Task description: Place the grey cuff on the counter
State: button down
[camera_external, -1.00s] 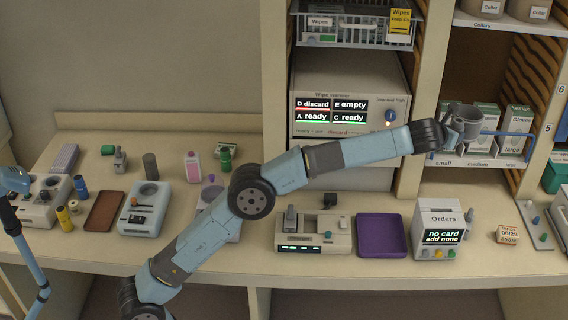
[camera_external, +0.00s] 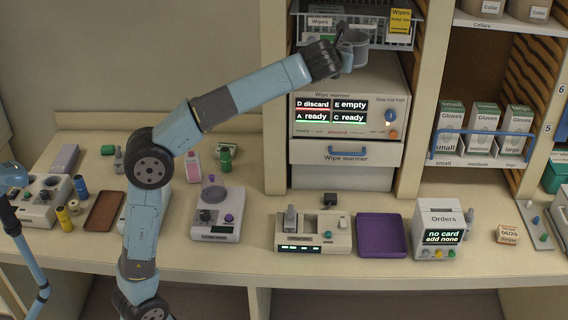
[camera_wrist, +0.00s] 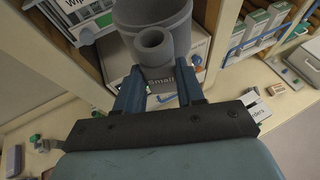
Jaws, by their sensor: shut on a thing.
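The grey cuff (camera_wrist: 163,62) is held between the two fingers of my gripper (camera_wrist: 158,90) in the wrist view. It is a wide grey ring with a small tube in front and a "Small" label. In the external view the cuff (camera_external: 353,48) is up in the air, in front of the wipe warmer's top and the wire basket. My gripper (camera_external: 342,55) is shut on it there. The counter (camera_external: 255,235) lies well below, and the cuff is clear of it.
The wipe warmer (camera_external: 350,85) and the wire basket (camera_external: 372,38) are close to the cuff. The counter carries a purple tray (camera_external: 382,236), an Orders box (camera_external: 438,215), a grey-beige device (camera_external: 312,235) and several other devices. Glove boxes (camera_external: 484,125) stand on the right shelf.

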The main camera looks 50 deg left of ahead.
jog(key=shift+s+a+r, duration=2.4)
jog(key=shift+s+a, duration=2.35)
jog(key=shift+s, duration=1.25)
jog(key=a+f+n+g+y, duration=0.3)
jog(key=a+f+n, duration=0.1)
jog(key=a, duration=0.8)
jog(key=a+f+n+g+y, duration=0.4)
jog(key=a, duration=0.9)
jog(key=a+f+n+g, duration=0.5)
jog(key=a+f, duration=0.8)
jog(key=f, duration=0.2)
jog(key=a+f+n+g, duration=0.55)
jog(key=a+f, duration=0.65)
jog(key=f, duration=0.3)
jog(key=s+a+f+n+g+h, duration=0.2)
jog(key=s+f, duration=0.2)
jog(key=f, duration=0.5)
jog(key=s+a+f+n+g+h, duration=0.1)
jog(key=s+a+f+n+g, duration=0.15)
jog(key=f, duration=0.55)
jog(key=shift+m, duration=0.5)
jog(key=w+a+f, duration=0.2)
jog(key=w+f, duration=0.1)
jog(key=w+a+f, duration=0.6)
jog(key=f, duration=0.1)
jog(key=shift+w, duration=0.35)
jog(key=shift+w+a+f, duration=0.2)
jog(key=shift+a+f, duration=0.05)
jog(key=shift+f, duration=1.5)
